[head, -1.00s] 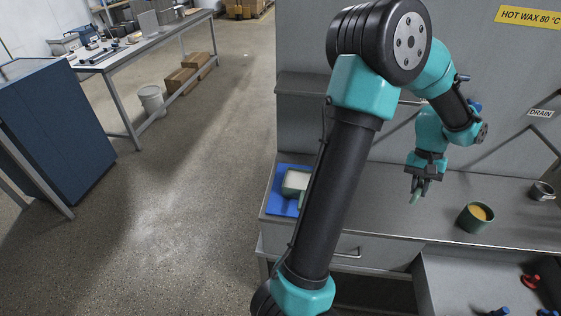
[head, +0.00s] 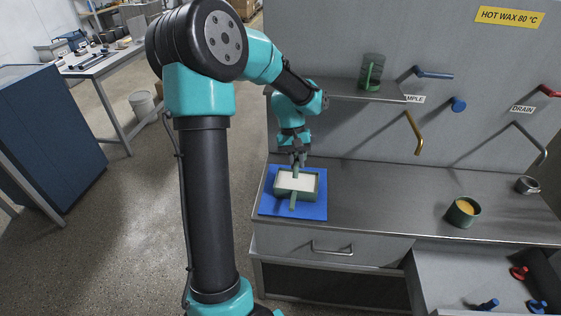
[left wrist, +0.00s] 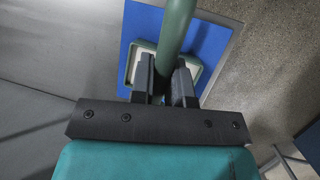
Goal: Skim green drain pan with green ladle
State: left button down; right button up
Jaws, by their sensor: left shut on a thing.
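A green rectangular pan (head: 316,188) with pale, whitish contents stands on a blue mat (head: 313,211) at the left end of the counter. My left gripper (head: 298,161) is over the pan and points down. It is shut on the green ladle, whose rod-like handle (left wrist: 178,25) passes between the fingers in the left wrist view. The ladle's bowl is not clearly visible. My right gripper is not in view.
A green cup (head: 461,217) with yellow contents and a small metal cup (head: 527,186) stand to the right. A green mesh-like cylinder (head: 372,72) sits on the wall shelf (head: 345,90). Pipes jut from the wall. An open drawer (head: 455,280) lies front right; the middle counter is clear.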

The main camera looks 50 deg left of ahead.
pick_arm(q)
jog(key=shift+f, duration=0.1)
dwell(0.5)
send_over(295, 192)
jog(key=shift+f, duration=2.95)
jog(key=shift+f, duration=2.05)
dwell(2.3)
